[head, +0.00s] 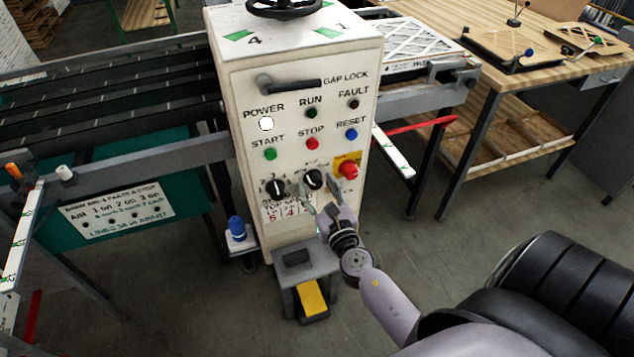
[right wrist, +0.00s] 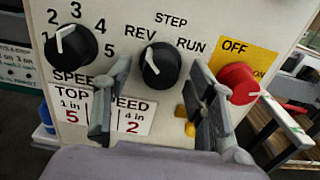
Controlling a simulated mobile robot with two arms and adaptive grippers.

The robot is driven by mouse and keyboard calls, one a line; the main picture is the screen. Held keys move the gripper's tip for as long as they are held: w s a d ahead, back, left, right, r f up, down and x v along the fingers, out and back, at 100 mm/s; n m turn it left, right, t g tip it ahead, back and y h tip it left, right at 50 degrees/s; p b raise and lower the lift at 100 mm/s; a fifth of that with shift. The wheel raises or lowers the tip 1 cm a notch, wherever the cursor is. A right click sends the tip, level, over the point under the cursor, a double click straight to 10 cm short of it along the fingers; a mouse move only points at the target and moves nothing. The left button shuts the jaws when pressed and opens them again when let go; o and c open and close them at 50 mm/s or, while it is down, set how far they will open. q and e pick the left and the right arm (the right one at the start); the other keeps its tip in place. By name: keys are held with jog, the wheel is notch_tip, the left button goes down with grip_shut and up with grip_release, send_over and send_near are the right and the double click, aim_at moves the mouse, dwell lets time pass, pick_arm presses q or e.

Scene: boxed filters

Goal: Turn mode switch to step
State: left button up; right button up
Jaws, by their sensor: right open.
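The mode switch (head: 313,179) is a black round knob with a white pointer on the cream control cabinet (head: 240,100). In the right wrist view the mode switch (right wrist: 161,65) sits below the labels REV, STEP and RUN. Its pointer tilts up and left, toward REV. My right gripper (head: 320,194) is open in front of the cabinet, just below the knob in the head view. In the right wrist view its fingers (right wrist: 161,75) stand apart, left and right of the knob, with gaps on both sides. I cannot tell whether the fingertips reach its depth. My left gripper is not in view.
The black speed knob (right wrist: 71,46) is left of the mode switch, close to one finger. The red OFF/ON switch (right wrist: 238,82) is on the right, near the other finger. Below the cabinet's panel stands a pedal (head: 312,298). A wooden workbench (head: 490,75) is at right.

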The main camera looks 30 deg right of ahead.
jog(key=shift+w+d, duration=0.1)
jog(key=shift+w, duration=0.25)
jog(key=shift+c, duration=0.2)
jog(key=c, duration=1.1)
